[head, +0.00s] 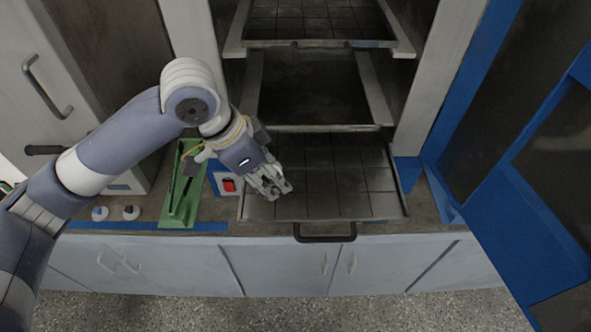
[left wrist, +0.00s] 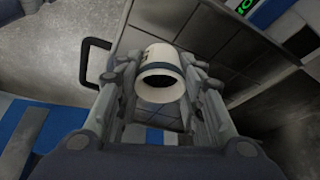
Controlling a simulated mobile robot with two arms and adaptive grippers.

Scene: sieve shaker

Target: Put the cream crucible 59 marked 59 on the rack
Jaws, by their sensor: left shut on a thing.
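My left gripper (head: 273,186) is over the left part of the lowest rack shelf (head: 350,205), a gridded metal tray with a dark handle. In the left wrist view, the fingers of my left gripper (left wrist: 162,92) are shut on a cream crucible (left wrist: 158,57) with a dark band around it. Its round dark opening faces the camera, and the gridded tray shows behind it. The marking on the crucible is too small to read. In the head view the crucible is mostly hidden by the fingers. I cannot tell whether it touches the tray. My right gripper is not in view.
A green tray (head: 181,190) stands left of the rack, beside a red switch (head: 229,185). Two small round knobs sit at the counter's left. A blue door frame (head: 470,110) stands open at the right. Upper shelves (head: 318,128) overhang behind. The right of the lowest shelf is clear.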

